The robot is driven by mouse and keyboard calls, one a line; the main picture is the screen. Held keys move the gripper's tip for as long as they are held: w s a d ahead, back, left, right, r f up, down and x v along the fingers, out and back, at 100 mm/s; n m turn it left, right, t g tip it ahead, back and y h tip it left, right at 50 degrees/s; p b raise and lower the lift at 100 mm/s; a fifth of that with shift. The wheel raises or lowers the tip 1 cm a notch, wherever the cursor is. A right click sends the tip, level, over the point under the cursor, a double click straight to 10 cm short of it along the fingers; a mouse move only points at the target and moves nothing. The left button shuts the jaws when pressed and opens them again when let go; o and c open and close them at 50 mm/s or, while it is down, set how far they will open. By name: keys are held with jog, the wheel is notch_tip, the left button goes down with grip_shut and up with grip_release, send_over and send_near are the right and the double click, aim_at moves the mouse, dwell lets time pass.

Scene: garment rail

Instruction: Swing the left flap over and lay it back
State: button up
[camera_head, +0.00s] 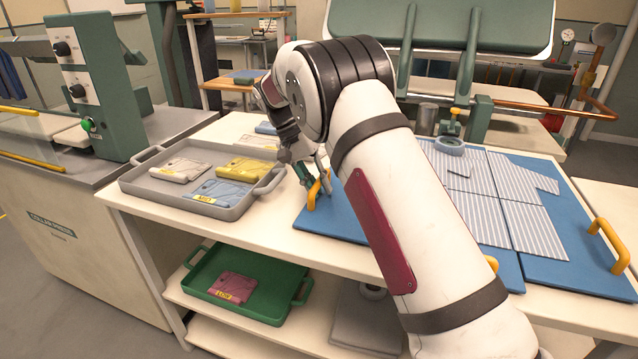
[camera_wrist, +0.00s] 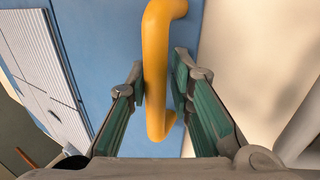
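The blue left flap (camera_head: 325,226) lies flat on the white table, partly hidden behind my arm. Its yellow handle (camera_head: 313,196) stands at its left edge. My gripper (camera_head: 306,174) is at this handle, pointing down. In the wrist view the handle (camera_wrist: 156,70) passes between the two fingers of my gripper (camera_wrist: 160,82). The fingers look open, with a narrow gap at the right finger. A striped shirt (camera_head: 510,190) lies on the blue folding board; its left part is hidden by my arm. It shows at the left of the wrist view (camera_wrist: 45,65).
A grey tray (camera_head: 135,186) with several folded garments stands left of the flap. A round grey-blue object (camera_head: 450,146) sits at the board's back edge. The right panel has a yellow handle (camera_head: 608,244). A green tray (camera_head: 205,290) is on the lower shelf.

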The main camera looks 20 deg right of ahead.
jog(key=v, duration=1.2)
jog(key=shift+r, duration=0.1)
dwell(0.4)
